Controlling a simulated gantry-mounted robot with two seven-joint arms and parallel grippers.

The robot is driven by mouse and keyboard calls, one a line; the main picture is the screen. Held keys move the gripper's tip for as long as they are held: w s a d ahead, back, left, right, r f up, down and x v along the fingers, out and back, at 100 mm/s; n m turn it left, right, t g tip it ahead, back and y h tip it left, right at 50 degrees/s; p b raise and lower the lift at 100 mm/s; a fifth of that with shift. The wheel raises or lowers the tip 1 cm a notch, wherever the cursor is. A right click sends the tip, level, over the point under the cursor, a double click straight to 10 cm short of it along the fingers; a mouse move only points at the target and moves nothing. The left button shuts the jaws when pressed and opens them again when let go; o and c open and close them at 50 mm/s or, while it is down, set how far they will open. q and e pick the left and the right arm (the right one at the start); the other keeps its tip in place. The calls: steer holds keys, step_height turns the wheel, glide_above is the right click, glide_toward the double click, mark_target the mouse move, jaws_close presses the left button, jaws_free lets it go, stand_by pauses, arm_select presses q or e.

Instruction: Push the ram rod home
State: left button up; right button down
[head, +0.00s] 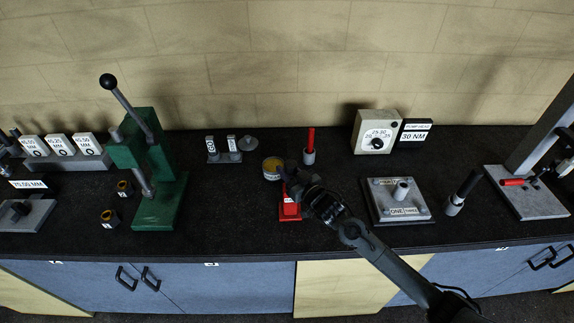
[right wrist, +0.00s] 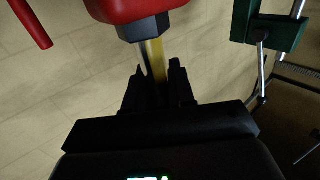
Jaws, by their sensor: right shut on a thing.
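In the right wrist view, the red body (right wrist: 125,8) ends in a dark hexagonal collar (right wrist: 143,28). A yellowish rod (right wrist: 157,58) sticks out of the collar. My right gripper (right wrist: 158,88) is shut on this rod near its outer end. The rod's tip is hidden between the fingers. The rod cannot be made out in the head view. My left gripper is not in view.
A green press (head: 158,200) stands left. A grey plate (head: 398,205) lies right. Bare bench lies between press and jack.

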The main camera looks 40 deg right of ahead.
steer(key=c, duration=1.1)
jaws_free()
steer(key=shift+r, duration=0.25)
steer(key=shift+o, duration=0.2)
steer(key=s, duration=1)
steer(key=shift+s+b, duration=0.4)
steer(key=shift+b, duration=0.05)
